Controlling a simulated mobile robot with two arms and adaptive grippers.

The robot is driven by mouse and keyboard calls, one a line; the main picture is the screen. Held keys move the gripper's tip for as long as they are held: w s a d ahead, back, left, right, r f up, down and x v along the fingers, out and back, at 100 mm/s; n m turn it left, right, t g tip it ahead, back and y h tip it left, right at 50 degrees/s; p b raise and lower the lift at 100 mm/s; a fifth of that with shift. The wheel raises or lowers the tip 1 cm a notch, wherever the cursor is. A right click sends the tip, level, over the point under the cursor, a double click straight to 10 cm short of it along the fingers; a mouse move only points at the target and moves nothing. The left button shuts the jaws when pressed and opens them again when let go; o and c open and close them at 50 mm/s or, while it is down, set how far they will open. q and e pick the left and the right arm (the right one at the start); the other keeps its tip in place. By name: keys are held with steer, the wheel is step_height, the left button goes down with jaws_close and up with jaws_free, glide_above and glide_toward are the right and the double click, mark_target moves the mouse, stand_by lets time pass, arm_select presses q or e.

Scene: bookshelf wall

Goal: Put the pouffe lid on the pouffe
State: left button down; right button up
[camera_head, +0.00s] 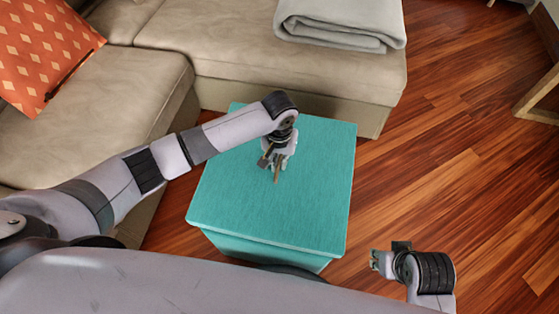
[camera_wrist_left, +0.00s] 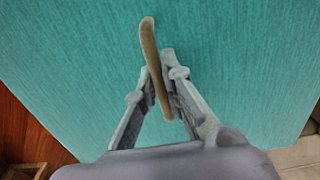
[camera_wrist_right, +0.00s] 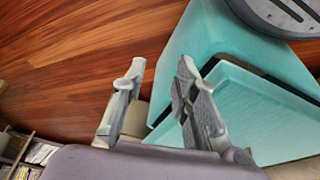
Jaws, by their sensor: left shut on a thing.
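The teal square pouffe lid (camera_head: 300,205) is over the teal pouffe (camera_head: 265,250) in the head view and hides most of it. My left gripper (camera_head: 277,168) is above the lid and shut on its thin brown handle. In the left wrist view, the brown handle (camera_wrist_left: 150,45) is between the fingers, with the lid (camera_wrist_left: 80,70) behind it. In the right wrist view, a dark gap shows between the lid (camera_wrist_right: 250,115) and the pouffe (camera_wrist_right: 215,45). Whether they touch elsewhere is hidden. My right gripper (camera_head: 376,262) is open and empty, to the right of the pouffe.
A beige sofa (camera_head: 280,72) stands behind and to the left of the pouffe. It carries an orange patterned cushion (camera_head: 45,50) and a folded grey blanket (camera_head: 340,22). Bare wooden floor (camera_head: 450,150) lies to the right. A wooden furniture edge (camera_head: 540,98) is at the far right.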

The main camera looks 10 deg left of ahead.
arm_select(q)
steer(key=shift+f+b, duration=0.7)
steer(key=shift+b, duration=0.1)
steer(key=shift+w+d+f, duration=0.1)
steer(key=shift+f, duration=0.85)
arm_select(e)
steer(key=shift+v, duration=1.8)
steer(key=shift+d, duration=0.1)
arm_select(q)
steer(key=shift+p, duration=0.6)
arm_select(e)
steer(key=shift+r, duration=0.65)
arm_select(q)
steer(key=shift+p, duration=0.4)
arm_select(e)
steer(key=shift+x, duration=1.2)
steer(key=shift+w+f, duration=0.1)
steer(key=shift+f, duration=0.55)
arm_select(q)
steer(key=shift+f, duration=0.2)
arm_select(e)
steer(key=shift+r, duration=0.1)
